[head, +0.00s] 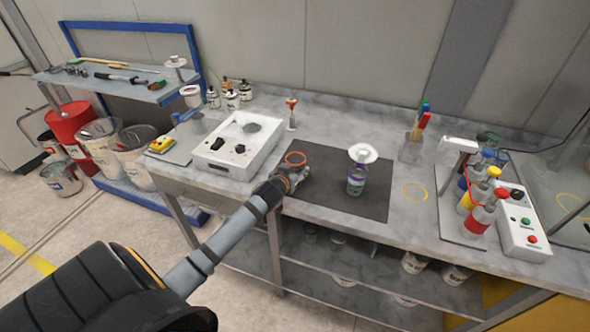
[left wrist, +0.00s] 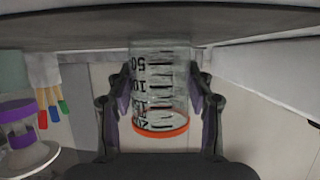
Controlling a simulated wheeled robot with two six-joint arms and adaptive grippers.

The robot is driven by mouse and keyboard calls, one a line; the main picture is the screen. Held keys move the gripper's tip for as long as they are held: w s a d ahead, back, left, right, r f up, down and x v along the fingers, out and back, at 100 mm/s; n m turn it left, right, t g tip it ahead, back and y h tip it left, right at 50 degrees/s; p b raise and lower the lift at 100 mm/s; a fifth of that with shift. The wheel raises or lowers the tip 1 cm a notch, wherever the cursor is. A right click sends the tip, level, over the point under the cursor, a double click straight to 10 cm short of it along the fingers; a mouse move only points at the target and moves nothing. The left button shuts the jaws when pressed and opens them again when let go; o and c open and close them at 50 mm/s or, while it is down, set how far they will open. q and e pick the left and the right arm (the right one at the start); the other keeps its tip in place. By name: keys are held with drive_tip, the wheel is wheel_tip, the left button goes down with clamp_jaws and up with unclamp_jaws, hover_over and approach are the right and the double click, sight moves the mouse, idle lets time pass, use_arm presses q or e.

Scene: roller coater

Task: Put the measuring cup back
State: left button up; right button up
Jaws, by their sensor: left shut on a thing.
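The clear measuring cup has black markings and an orange rim (head: 295,158). My left gripper (head: 300,174) is shut around its sides, over the left part of the dark mat (head: 335,204). In the left wrist view, which is upside down, the cup (left wrist: 160,85) stands upright between the two fingers, rim away from the table. Its base is at the dark surface; I cannot tell whether it touches. A yellow ring mark (head: 415,191) lies on the bare worktop right of the mat. My right gripper is not in view.
A bottle with a purple label and white funnel (head: 357,178) stands on the mat, right of the cup. A white device (head: 238,145) is at the left, a brush holder (head: 411,148) behind, and a rack of coloured-cap bottles (head: 480,212) at the right. The worktop around the yellow ring is clear.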

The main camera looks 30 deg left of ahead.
use_arm(q)
drive_tip(key=o, duration=1.3)
drive_tip(key=shift+c, duration=0.2)
drive_tip(key=shift+s+r, duration=0.15)
drive_tip(key=shift+r, duration=0.05)
drive_tip(key=p+v, duration=0.1)
drive_tip(key=v, duration=1)
drive_tip(key=shift+s+d+r, duration=0.15)
drive_tip(key=shift+s, duration=0.2)
